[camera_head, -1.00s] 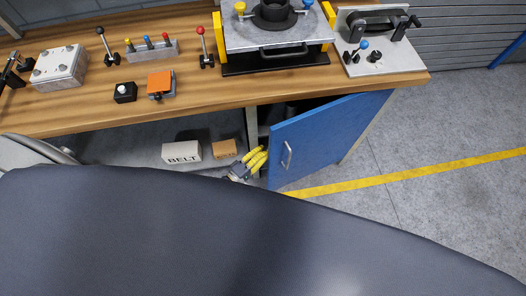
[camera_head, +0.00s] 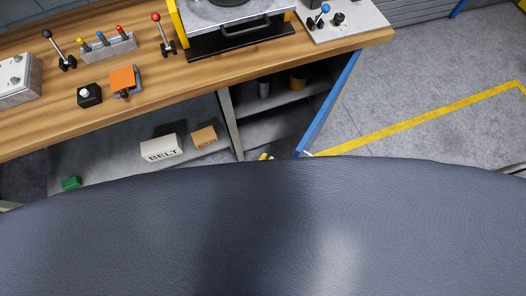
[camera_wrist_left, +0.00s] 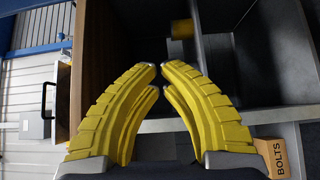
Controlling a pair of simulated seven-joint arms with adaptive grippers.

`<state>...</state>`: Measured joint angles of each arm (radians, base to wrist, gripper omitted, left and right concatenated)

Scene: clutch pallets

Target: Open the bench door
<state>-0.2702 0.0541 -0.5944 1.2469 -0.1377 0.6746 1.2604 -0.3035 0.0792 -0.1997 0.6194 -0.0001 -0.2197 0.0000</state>
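The blue bench door (camera_head: 326,108) stands swung out from the right end of the bench, seen nearly edge-on, with its lower part hidden behind my dark body. The cupboard opening (camera_head: 283,118) beside it shows shelves inside. My left gripper (camera_head: 265,157) shows only as yellow fingertips at the opening's lower edge, left of the door. In the left wrist view, its yellow fingers (camera_wrist_left: 159,75) curve together, their tips almost meeting with nothing held, in front of the shelves. No contact with the door can be seen there. My right gripper is not in view.
The wooden bench top (camera_head: 150,85) carries levers, buttons and a press fixture. A BELT box (camera_head: 161,147) and a brown carton (camera_head: 204,136) sit on the lower shelf. A BOLTS box (camera_wrist_left: 274,155) is near the gripper. The floor right of the door is clear.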

